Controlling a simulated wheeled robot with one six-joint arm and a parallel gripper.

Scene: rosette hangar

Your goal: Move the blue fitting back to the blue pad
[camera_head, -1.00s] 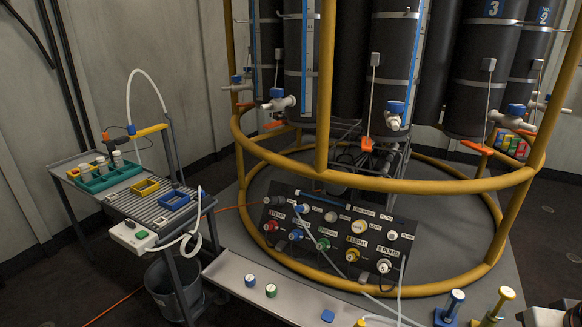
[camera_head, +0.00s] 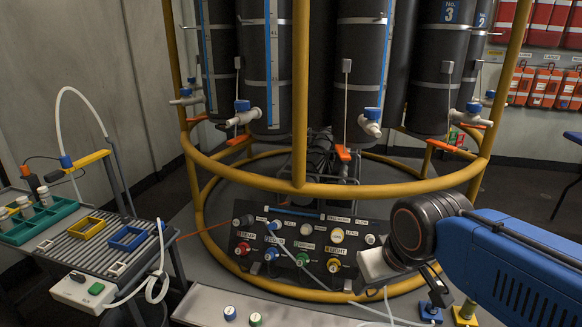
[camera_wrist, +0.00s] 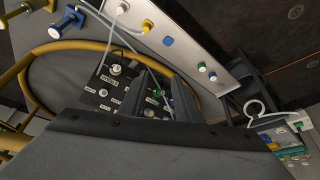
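The blue fitting, a small white piece with a blue top (camera_head: 230,313), stands on the pale shelf (camera_head: 290,309) at the bottom of the head view. It also shows on the shelf in the wrist view (camera_wrist: 202,67). The flat blue pad (camera_wrist: 168,40) lies bare on the shelf in the wrist view, farther left; it is not visible in the head view now. My gripper (camera_wrist: 163,80) appears open and empty, its dark fingers apart above the panel area. In the head view my arm reaches in from the right; the fingertips are unclear there.
A green-topped fitting (camera_head: 255,319) stands beside the blue one. Behind the shelf are a black panel of coloured connectors (camera_head: 310,245) and a yellow ring rail (camera_head: 340,189). A cart (camera_head: 100,255) with trays stands left.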

